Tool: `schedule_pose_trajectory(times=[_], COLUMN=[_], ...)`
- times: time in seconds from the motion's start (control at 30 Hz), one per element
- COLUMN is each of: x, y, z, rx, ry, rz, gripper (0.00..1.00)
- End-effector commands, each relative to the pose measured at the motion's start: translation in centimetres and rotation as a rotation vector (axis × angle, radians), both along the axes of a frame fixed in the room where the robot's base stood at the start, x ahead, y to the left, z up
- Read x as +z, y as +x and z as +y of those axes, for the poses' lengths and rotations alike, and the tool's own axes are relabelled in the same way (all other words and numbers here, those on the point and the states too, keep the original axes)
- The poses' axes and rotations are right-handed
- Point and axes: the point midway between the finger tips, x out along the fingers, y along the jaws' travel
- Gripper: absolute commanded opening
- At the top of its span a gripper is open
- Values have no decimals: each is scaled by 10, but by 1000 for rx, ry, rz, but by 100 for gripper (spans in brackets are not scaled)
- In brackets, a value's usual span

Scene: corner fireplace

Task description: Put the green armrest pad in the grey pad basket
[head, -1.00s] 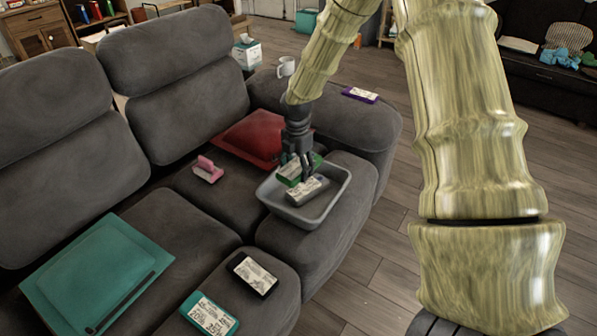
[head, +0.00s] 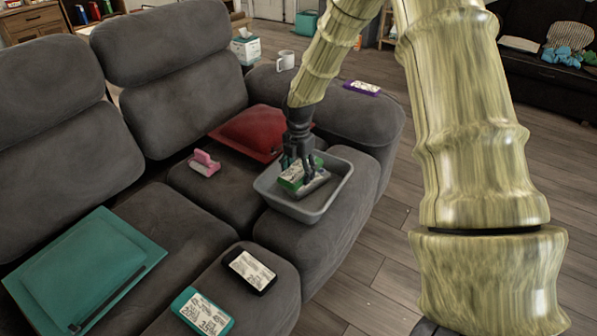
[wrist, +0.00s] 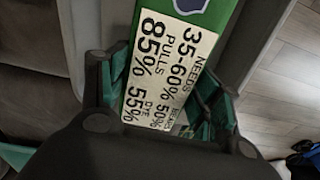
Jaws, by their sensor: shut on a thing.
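The green armrest pad (head: 290,178) has a white printed label and is between the fingers of my gripper (head: 298,172). In the wrist view the pad (wrist: 222,42) runs up and away from the fingers, label facing the camera. My gripper is shut on it, inside the outline of the grey pad basket (head: 300,213). The basket sits on the sofa's front seat edge by the right armrest. A grey pad (head: 319,186) lies in the basket beside the green one. Whether the green pad touches the basket floor is hidden.
A black-edged labelled pad (head: 249,270) and a teal one (head: 203,312) lie on the near cushion. A purple pad (head: 362,88) and a white mug (head: 285,60) are on the armrest.

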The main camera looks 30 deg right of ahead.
Motion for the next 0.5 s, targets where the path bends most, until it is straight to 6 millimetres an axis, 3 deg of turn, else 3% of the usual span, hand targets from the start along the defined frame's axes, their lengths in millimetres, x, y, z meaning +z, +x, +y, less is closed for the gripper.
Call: schedule_pose_trajectory(times=[0.37, 0.4, 0.5], x=[-4, -4, -4], y=[0, 0, 0], z=[0, 0, 0], rx=[0, 0, 0], ry=[0, 0, 0], rz=[0, 0, 0], gripper=[40, 69, 87])
